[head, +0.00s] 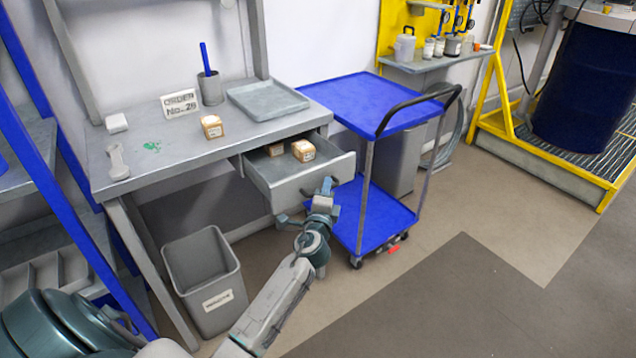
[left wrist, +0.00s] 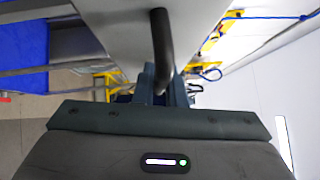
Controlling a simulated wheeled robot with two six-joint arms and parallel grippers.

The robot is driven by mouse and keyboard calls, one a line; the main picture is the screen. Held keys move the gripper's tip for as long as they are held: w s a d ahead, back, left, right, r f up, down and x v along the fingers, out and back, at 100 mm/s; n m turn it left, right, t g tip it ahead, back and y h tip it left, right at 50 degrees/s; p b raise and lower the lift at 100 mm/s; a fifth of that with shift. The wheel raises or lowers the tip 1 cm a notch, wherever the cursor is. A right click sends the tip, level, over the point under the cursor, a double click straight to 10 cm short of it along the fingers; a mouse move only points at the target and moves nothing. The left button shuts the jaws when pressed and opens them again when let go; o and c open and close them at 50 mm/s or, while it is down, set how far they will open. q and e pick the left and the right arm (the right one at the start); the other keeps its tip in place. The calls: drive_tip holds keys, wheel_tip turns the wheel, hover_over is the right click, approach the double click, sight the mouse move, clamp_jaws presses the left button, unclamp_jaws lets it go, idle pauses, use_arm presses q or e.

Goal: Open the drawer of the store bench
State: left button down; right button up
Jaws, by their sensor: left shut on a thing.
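The store bench (head: 150,160) is a grey table on the left in the head view. Its drawer (head: 312,180) stands pulled out at the right end, with its inside showing and two small tan boxes (head: 303,150) in it. My left gripper (head: 310,208) is at the drawer's front, shut on its handle. In the left wrist view the handle is a dark bar (left wrist: 160,45) running to the gripper's fingers (left wrist: 163,84), with the pale drawer front (left wrist: 115,22) beside it. The gripper largely hides the handle in the head view. My right gripper is not in view.
A blue two-shelf cart (head: 350,98) stands close to the right of the drawer. A grey bin (head: 205,280) stands on the floor below the bench. A tray (head: 268,99), a box (head: 212,127) and an order sign (head: 180,103) are on the top. Floor (head: 430,290) is clear at lower right.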

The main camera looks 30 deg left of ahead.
use_arm(q)
drive_tip(key=s+d, duration=0.2)
drive_tip(key=d, duration=0.4)
drive_tip(key=shift+s+d, duration=0.35)
drive_tip(key=shift+s, duration=0.05)
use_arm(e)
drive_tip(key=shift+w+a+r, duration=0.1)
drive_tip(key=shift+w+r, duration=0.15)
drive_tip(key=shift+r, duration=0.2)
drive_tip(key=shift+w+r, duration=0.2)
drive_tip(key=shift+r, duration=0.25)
use_arm(q)
drive_tip(key=c, duration=1.8)
unclamp_jaws()
drive_tip(key=shift+o, duration=0.2)
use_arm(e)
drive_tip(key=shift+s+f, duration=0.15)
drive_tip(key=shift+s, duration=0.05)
use_arm(q)
drive_tip(key=shift+s, duration=0.1)
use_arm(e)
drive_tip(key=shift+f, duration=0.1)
